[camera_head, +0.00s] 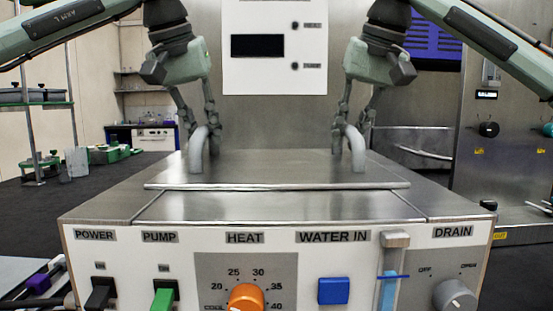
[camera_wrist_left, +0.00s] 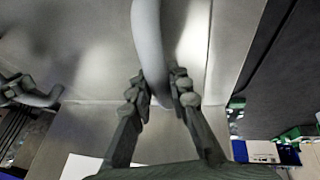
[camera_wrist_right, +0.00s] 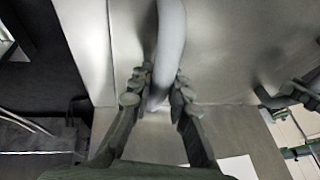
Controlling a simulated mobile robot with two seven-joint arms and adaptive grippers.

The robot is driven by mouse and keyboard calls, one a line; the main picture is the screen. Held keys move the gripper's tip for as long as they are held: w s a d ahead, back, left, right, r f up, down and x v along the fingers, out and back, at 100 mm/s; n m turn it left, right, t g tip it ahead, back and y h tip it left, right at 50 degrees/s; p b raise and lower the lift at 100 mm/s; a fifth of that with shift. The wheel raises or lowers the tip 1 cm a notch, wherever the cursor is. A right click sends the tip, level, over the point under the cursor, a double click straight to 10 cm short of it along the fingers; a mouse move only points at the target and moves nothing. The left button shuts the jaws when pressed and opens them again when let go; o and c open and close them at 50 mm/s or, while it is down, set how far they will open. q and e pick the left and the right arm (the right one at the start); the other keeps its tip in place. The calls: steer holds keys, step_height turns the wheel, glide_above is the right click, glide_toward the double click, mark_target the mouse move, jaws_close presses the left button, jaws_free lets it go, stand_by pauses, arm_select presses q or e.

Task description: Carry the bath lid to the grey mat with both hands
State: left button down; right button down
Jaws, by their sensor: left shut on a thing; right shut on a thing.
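The bath lid (camera_head: 275,172) is a flat steel plate with two grey upright handles, lying on top of the steel bath. My left gripper (camera_head: 201,128) is shut on the left handle (camera_head: 197,150); in the left wrist view its fingers (camera_wrist_left: 160,95) sit on either side of that grey handle (camera_wrist_left: 147,40). My right gripper (camera_head: 351,128) is shut on the right handle (camera_head: 357,150); in the right wrist view its fingers (camera_wrist_right: 157,92) flank the handle (camera_wrist_right: 171,35). The lid's front edge shows just above the bath top; I cannot tell whether it is lifted. The grey mat cannot be made out.
The bath's front panel (camera_head: 140,250) carries switches, an orange heat knob (camera_head: 246,298), a blue button (camera_head: 333,291) and a drain knob (camera_head: 454,298). A white display box (camera_head: 275,48) stands behind the lid. A dark bench with green items (camera_head: 110,154) extends left.

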arm_select(q)
steer(key=shift+w+a+r, duration=0.1)
steer(key=shift+r, duration=0.1)
arm_select(e)
steer(key=shift+r, duration=0.2)
